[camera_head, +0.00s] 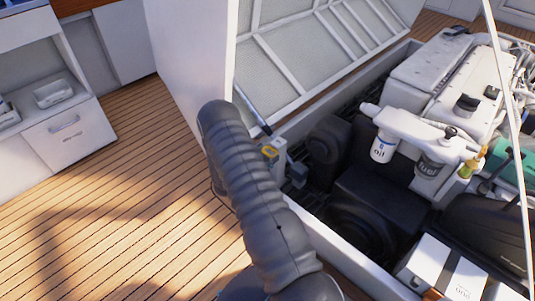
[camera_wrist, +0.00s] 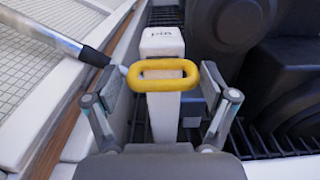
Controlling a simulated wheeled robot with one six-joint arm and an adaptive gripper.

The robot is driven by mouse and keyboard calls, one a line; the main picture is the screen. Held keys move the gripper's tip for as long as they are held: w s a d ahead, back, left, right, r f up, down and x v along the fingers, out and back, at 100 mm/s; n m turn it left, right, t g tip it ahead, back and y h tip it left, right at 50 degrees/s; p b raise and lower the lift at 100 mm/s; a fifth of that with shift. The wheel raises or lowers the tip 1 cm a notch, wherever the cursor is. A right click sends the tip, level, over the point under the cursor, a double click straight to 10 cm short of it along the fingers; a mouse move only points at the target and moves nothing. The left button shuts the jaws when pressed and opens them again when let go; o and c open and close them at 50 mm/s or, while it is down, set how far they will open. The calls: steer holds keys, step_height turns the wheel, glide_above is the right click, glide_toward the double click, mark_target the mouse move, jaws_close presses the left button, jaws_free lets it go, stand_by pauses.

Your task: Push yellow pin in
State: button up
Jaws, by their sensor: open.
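The yellow pin (camera_wrist: 162,66) shows in the wrist view as a yellow loop in front of a white post (camera_wrist: 162,40) marked "pin". In the head view the yellow pin (camera_head: 269,151) is a small yellow patch by the hatch corner, just right of my arm. My gripper (camera_wrist: 163,104) is open in the wrist view, its two fingers spread left and right, below and nearer than the loop, with nothing between them that I can see held. The pin's shaft is hidden behind the loop. My gripper is hidden behind my arm in the head view.
A metal strut (camera_wrist: 58,33) runs from the raised hatch lid (camera_head: 315,45) to beside the post. Dark machinery (camera_wrist: 285,80) lies close on the right. The engine bay with oil and fuel filters (camera_head: 384,146) is further right. The wooden deck (camera_head: 110,200) on the left is clear.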

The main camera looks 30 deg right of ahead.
steer(key=v, duration=1.2)
steer(key=shift+w, duration=0.1)
